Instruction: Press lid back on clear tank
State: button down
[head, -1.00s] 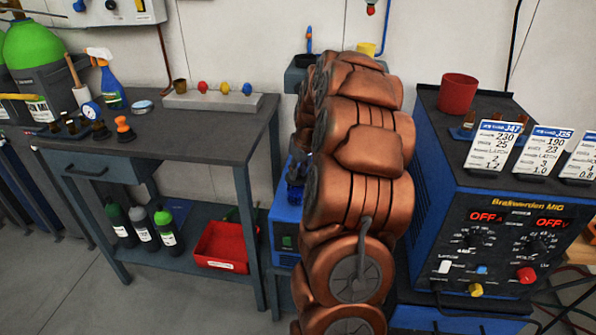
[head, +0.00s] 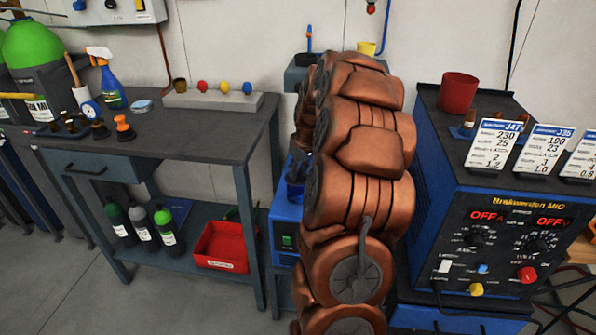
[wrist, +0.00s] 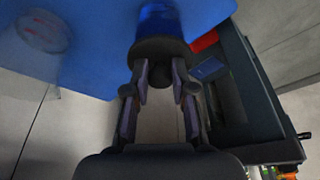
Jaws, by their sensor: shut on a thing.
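My gripper (wrist: 163,82) shows in the wrist view with its two fingers closed around the knob of a dark round lid (wrist: 163,50). A blue-tinted tank (wrist: 157,18) is in line with the lid, just beyond it. I cannot tell whether the lid is seated or slightly apart from the tank. In the head view, my arm hides the gripper and most of this spot. Only a small dark and blue part shows left of the arm, above a blue unit (head: 287,222) with a green switch.
A dark workbench (head: 150,140) with bottles, a spray bottle and small fittings stands at left. A red bin (head: 220,247) is on its lower shelf. At right is a blue welding machine (head: 500,240) with a red cup (head: 457,92) and cards on top.

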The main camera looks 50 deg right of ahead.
dwell(0.4)
jog(key=shift+c, duration=2)
grip_release()
jog(key=shift+r, duration=0.1)
jog(key=shift+r+p, duration=0.8)
jog(key=shift+r, duration=2.6)
jog(key=shift+c, duration=0.4)
grip_shut()
jog(key=shift+f+b, duration=0.95)
jog(key=shift+f, duration=1.55)
